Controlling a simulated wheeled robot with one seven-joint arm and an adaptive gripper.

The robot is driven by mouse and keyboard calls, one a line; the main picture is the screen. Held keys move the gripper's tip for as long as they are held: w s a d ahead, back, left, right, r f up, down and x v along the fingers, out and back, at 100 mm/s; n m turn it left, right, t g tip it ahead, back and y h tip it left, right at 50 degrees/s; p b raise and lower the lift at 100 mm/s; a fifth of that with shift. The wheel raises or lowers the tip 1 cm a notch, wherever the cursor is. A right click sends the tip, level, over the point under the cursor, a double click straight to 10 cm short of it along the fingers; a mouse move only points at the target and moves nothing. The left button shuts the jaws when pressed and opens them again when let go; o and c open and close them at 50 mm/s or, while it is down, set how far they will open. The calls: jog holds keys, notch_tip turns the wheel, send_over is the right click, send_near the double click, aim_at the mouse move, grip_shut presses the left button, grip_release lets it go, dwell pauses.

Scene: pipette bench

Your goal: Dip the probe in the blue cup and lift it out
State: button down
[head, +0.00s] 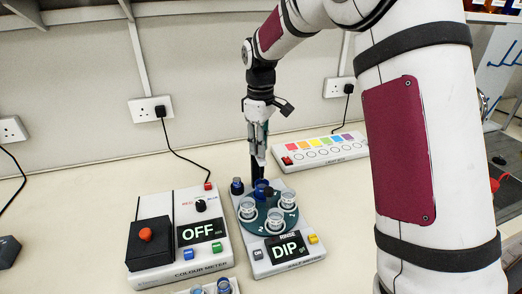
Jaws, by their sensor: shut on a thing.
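The blue cup (261,188) sits at the back of a dark green round turntable (257,227) on the white dip unit, whose screen (286,247) reads DIP. Clear cups (274,219) stand on the same turntable. My gripper (260,158) points down above the back of the unit, over the blue cup, with its jaws shut on the probe. The probe is small and mostly hidden by the fingers; I cannot tell whether its tip is in the cup. A dark upright (255,172) shows just below the fingers, behind the cup.
A colour meter (204,257) reading OFF, with a black box and orange knob (146,235), stands to the left. A light box (320,150) with coloured squares lies behind right. Another dark blue item (237,186) sits at the unit's back left corner. Bench at far left is mostly clear.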

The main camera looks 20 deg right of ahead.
jog(key=shift+w+r, duration=0.1)
jog(key=shift+r, duration=0.15)
jog(key=c, duration=1.4)
grip_release()
notch_tip(320, 180, up, 12)
